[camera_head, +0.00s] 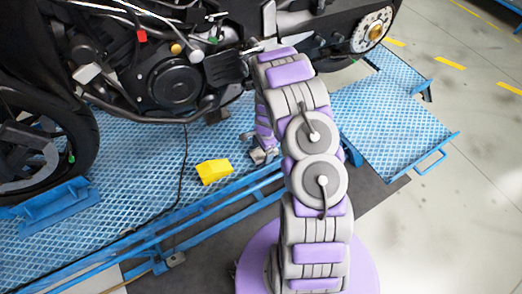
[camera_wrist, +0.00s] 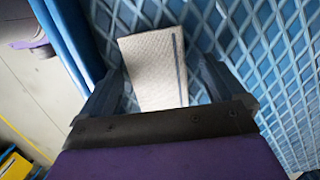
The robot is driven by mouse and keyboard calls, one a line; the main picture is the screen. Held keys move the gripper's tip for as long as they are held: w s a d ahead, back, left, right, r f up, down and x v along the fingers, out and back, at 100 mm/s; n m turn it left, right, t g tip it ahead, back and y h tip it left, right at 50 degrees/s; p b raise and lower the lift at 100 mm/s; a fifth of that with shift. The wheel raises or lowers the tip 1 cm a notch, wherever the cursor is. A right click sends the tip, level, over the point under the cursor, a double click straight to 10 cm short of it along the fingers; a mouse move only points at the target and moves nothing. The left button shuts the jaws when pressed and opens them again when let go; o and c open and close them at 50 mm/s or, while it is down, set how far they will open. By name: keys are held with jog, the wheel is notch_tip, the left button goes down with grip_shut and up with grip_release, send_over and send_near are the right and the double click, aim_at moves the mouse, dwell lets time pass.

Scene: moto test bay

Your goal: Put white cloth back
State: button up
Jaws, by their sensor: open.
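The white cloth (camera_wrist: 150,62) is a flat, pale, roughly rectangular piece with a dark stripe near its right edge. In the wrist view it lies on the blue patterned platform (camera_wrist: 245,45). My gripper (camera_wrist: 160,76) is open, with one dark finger at each side of the cloth's lower part. I cannot tell whether the fingers touch it. The cloth's lower end is hidden by my gripper's body. In the head view my gripper (camera_head: 262,153) is low over the platform's near edge, and the cloth cannot be made out there.
A motorcycle (camera_head: 175,82) stands on the platform behind my arm. A yellow object (camera_head: 213,171) lies on the platform left of my gripper, and a dark cable (camera_head: 184,160) runs down nearby. Blue rails (camera_head: 190,238) border the near edge. Open floor (camera_head: 465,125) is at right.

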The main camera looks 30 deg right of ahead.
notch_tip(320, 180, up, 15)
jog(key=n+p, duration=0.1)
jog(key=p, duration=0.1)
jog(key=s+a+r+n, duration=0.3)
jog(key=r, duration=0.4)
jog(key=s+a+r+n, duration=0.2)
jog(key=s+a+r, duration=0.15)
jog(key=r, duration=0.25)
jog(key=s+a+r+n, duration=0.2)
jog(key=s+r+n, duration=0.2)
jog(key=s, duration=0.4)
jog(key=s+a+r+n+g+h, duration=0.1)
jog(key=s+a+r+n, duration=0.2)
jog(key=s, duration=0.6)
jog(key=s+a+r+n, duration=0.2)
jog(key=s+r+n, duration=0.2)
jog(key=s+r, duration=0.3)
jog(key=shift+s+a+n+g, duration=0.3)
jog(key=shift+s+g, duration=0.1)
jog(key=shift+s, duration=0.55)
jog(key=shift+f, duration=0.15)
